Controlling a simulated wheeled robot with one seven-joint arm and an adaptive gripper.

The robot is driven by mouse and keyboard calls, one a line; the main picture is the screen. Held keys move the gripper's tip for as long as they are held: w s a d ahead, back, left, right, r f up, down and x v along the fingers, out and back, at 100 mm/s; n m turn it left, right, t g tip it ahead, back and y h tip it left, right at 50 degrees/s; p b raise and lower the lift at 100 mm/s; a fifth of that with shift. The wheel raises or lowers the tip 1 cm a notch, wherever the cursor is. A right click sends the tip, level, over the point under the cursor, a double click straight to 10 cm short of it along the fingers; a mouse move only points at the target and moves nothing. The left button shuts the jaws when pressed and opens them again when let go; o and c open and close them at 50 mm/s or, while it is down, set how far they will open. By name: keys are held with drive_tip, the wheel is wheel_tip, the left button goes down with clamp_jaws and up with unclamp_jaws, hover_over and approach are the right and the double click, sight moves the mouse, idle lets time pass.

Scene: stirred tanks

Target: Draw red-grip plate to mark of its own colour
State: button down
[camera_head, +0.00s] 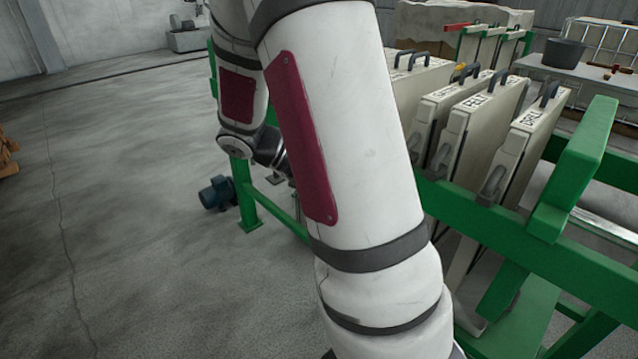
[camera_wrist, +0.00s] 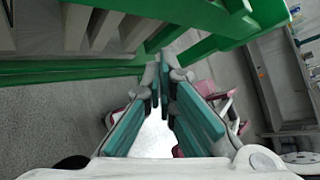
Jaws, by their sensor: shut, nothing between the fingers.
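Several pale plates stand upright side by side in a green frame (camera_head: 588,150). Those I can see carry dark arched grips and black lettering, including a front plate (camera_head: 522,150) and one behind it (camera_head: 478,125). I cannot make out a red grip on any of these, and my own arm hides part of the row. No coloured mark can be made out. In the wrist view, my gripper (camera_wrist: 163,80) is shut and empty, its teal-padded fingers close together below the green frame rail (camera_wrist: 75,73). The plates' pale edges (camera_wrist: 105,25) show above that rail.
A second green rack (camera_head: 492,38) with plates and a bit of red stands at the back. A table (camera_head: 575,78) to its right bears a dark pot (camera_head: 564,53). A blue motor (camera_head: 217,193) sits by the frame's foot. The floor at left is open.

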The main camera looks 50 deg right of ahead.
drive_tip(key=w+d+f+n+g+h+b, duration=0.2)
drive_tip(key=d+f+n+g+h+b, duration=0.3)
drive_tip(key=d+f+n, duration=0.75)
drive_tip(key=s+d+f+m+t+b, duration=0.1)
drive_tip(key=s+d+m+b, duration=0.1)
drive_tip(key=s+d, duration=0.3)
drive_tip(key=shift+s+b, duration=0.8)
drive_tip(key=shift+s, duration=0.05)
drive_tip(key=w, duration=0.1)
drive_tip(key=w+p, duration=0.1)
drive_tip(key=w, duration=0.1)
drive_tip(key=w+p, duration=0.1)
drive_tip(key=shift+w+d, duration=0.25)
drive_tip(key=shift+w, duration=0.05)
